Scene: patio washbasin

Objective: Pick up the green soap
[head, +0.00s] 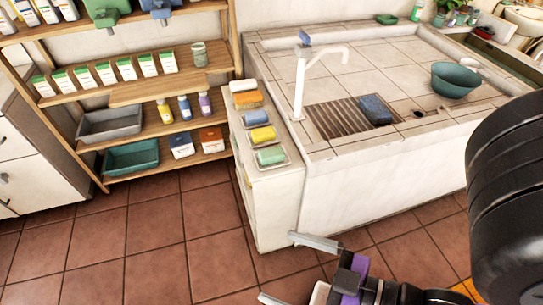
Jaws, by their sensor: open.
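A green soap (270,156) lies on a small dish on top of a narrow white cabinet, nearest the front in a row of soaps. My gripper (293,270) is at the bottom of the head view, with its two fingers spread wide and nothing between them. It is apart from the green soap, which shows above it in the picture.
Yellow (262,135), blue (256,118) and orange (248,99) soaps lie in the same row. A tiled washbasin (350,60) with a white tap (300,85) stands right of the cabinet (275,205). A wooden shelf (150,135) stands left. The tiled floor (150,240) in front is clear.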

